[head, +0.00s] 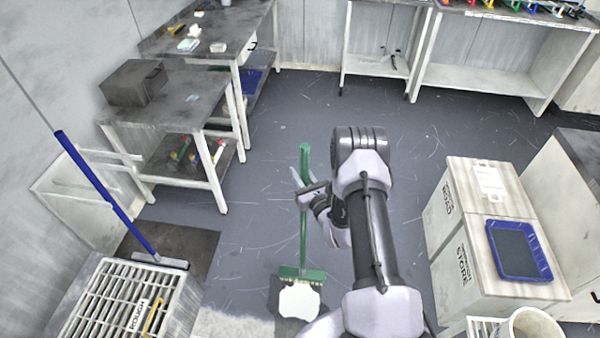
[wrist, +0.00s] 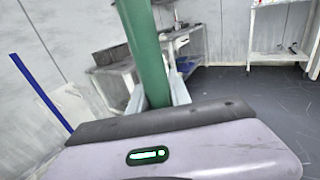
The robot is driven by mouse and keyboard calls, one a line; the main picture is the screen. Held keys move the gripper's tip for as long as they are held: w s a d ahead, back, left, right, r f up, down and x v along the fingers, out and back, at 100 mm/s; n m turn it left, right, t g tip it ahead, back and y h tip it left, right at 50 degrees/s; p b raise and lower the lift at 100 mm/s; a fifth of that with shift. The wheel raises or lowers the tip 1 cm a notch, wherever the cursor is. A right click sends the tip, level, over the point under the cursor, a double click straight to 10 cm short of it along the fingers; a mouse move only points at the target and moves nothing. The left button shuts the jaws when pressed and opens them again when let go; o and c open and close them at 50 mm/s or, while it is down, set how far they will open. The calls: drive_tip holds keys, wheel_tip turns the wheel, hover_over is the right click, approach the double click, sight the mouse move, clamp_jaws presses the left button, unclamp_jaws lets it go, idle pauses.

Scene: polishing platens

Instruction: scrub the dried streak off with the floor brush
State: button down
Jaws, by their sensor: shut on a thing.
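The floor brush has a green handle (head: 304,160) that stands nearly upright and a wide green head (head: 302,274) with pale bristles at the floor. My gripper (head: 303,190) is shut on the upper part of the handle. In the wrist view the green handle (wrist: 146,50) rises between my fingers (wrist: 158,98). A white irregular patch (head: 299,301) lies on a darker area of floor just in front of the brush head; it may be the dried streak. The head is at its far edge, and I cannot tell whether the bristles touch it. My arm hides the floor to the right.
A blue-handled squeegee (head: 95,190) leans at the left above a dark mat (head: 175,248). A slatted crate (head: 125,305) stands front left. White cabinets with a blue tray (head: 518,250) stand at the right. Workbenches (head: 180,95) line the left. The middle floor is clear.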

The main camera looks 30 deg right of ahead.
drive_tip(key=shift+f+b, duration=0.45)
drive_tip(key=shift+s+a, duration=0.1)
drive_tip(key=s+a, duration=0.1)
drive_tip(key=s, duration=0.1)
drive_tip(key=shift+s+a+r, duration=0.15)
drive_tip(key=shift+s+a, duration=0.2)
drive_tip(key=shift+a, duration=0.05)
drive_tip(key=shift+s+a+f, duration=0.15)
drive_tip(key=shift+s+a, duration=0.35)
drive_tip(key=shift+s, duration=0.25)
drive_tip(key=shift+s+a+f, duration=0.1)
drive_tip(key=shift+s+a, duration=0.4)
drive_tip(key=shift+s, duration=0.25)
